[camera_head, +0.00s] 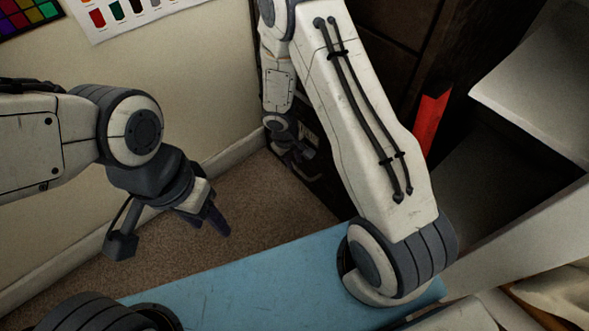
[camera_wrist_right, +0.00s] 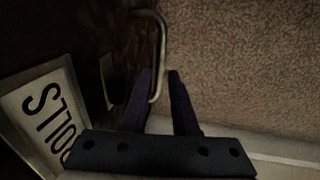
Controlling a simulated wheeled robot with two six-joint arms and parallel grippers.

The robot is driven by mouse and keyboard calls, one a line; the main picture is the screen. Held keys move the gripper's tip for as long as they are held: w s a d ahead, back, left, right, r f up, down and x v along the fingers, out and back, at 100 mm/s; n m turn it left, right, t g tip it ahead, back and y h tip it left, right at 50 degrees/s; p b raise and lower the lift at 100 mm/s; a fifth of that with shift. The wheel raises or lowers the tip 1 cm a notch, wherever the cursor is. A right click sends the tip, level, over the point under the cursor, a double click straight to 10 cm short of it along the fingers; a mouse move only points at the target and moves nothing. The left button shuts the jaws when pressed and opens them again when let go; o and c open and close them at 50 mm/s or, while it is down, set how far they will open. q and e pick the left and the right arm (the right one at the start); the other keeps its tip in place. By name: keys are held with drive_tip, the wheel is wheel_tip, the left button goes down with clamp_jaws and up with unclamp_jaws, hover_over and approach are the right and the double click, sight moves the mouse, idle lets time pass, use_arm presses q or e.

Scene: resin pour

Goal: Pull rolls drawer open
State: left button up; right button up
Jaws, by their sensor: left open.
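The rolls drawer has a dark front (camera_wrist_right: 85,40) and a framed white label (camera_wrist_right: 48,112) reading "ROLLS", turned on its side in the right wrist view. A thin metal bar handle (camera_wrist_right: 161,55) stands out from the front. My right gripper (camera_wrist_right: 160,74) has its fingers apart, with the handle bar between them, closer to the left finger. In the head view my right gripper (camera_head: 295,155) is low against the dark cabinet, small and partly shadowed. My left gripper (camera_head: 172,238) is open and empty, away from the drawer. How far the drawer is out is hard to tell.
A blue surface (camera_head: 240,275) lies in front, below my arms. Brown carpet (camera_head: 265,195) is clear between the wall (camera_head: 190,80) and the cabinet. A red piece (camera_head: 430,120) hangs on the right, beside white panels (camera_head: 545,85).

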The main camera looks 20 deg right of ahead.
drive_tip(key=shift+w+d+f+b, duration=0.15)
drive_tip(key=shift+f+b, duration=0.3)
drive_tip(key=shift+f, duration=0.65)
clamp_jaws()
idle(0.7)
